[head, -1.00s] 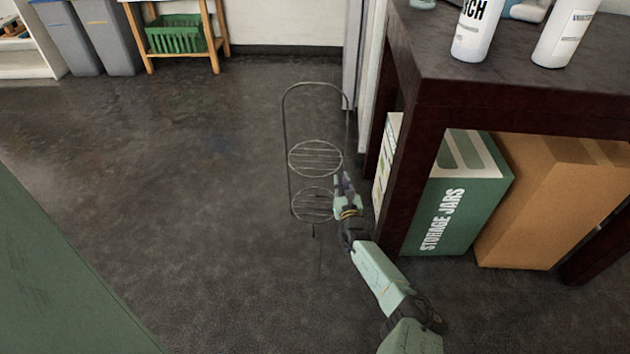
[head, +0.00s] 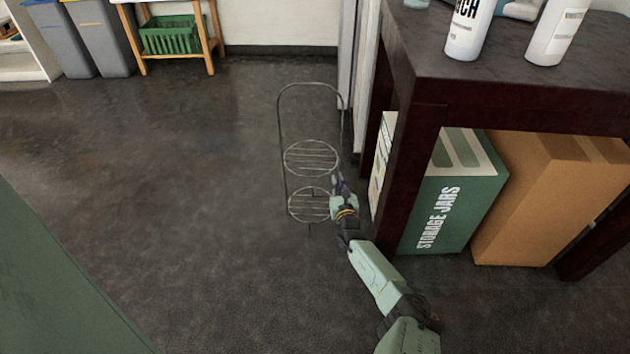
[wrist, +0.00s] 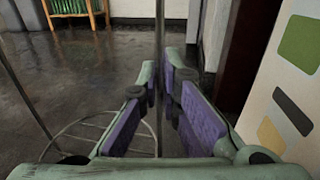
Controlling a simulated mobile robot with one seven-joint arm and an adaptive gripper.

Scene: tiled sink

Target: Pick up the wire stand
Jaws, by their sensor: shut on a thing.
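The wire stand (head: 311,158) is a thin grey metal frame with a tall arched handle and two round wire shelves, one above the other. It stands upright in the middle of the head view, left of the dark table. My gripper (head: 338,183) is at its right side, between the two shelf heights. In the wrist view, the purple pads of my gripper (wrist: 165,98) are closed around a thin upright wire of the stand. A round wire shelf (wrist: 105,138) shows below left of the fingers. Whether the stand's feet touch the floor is unclear.
A dark table (head: 415,120) stands close on the right with white bottles (head: 468,28) on top. A green storage-jars box (head: 455,195) and a brown box (head: 545,195) sit beneath it. The floor to the left is open. Grey bins and a wooden stand are at the back.

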